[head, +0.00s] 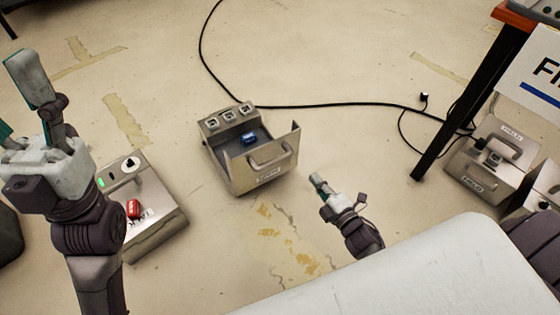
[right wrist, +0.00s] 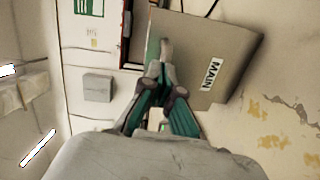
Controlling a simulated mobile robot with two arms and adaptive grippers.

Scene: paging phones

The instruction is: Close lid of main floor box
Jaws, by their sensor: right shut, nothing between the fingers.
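The metal main floor box (head: 229,166) sits on the floor in the middle of the head view. Its lid (head: 285,158), with a handle and a label, stands open at its front right, tilted up. A blue thing (head: 249,138) lies inside, below several sockets. My right gripper (head: 316,180) is shut and empty, just right of the lid and apart from it in the head view. In the right wrist view its fingertips (right wrist: 164,48) overlap a panel labelled MAIN (right wrist: 225,48); I cannot tell whether they touch. My left gripper (head: 14,100) is raised at the left, fingers spread, empty.
A metal box (head: 160,226) with a red item and green light is at left. More metal boxes (head: 490,165) stand at right by a dark table leg (head: 462,105). A black cable (head: 310,105) runs behind the main box. Floor in front is clear.

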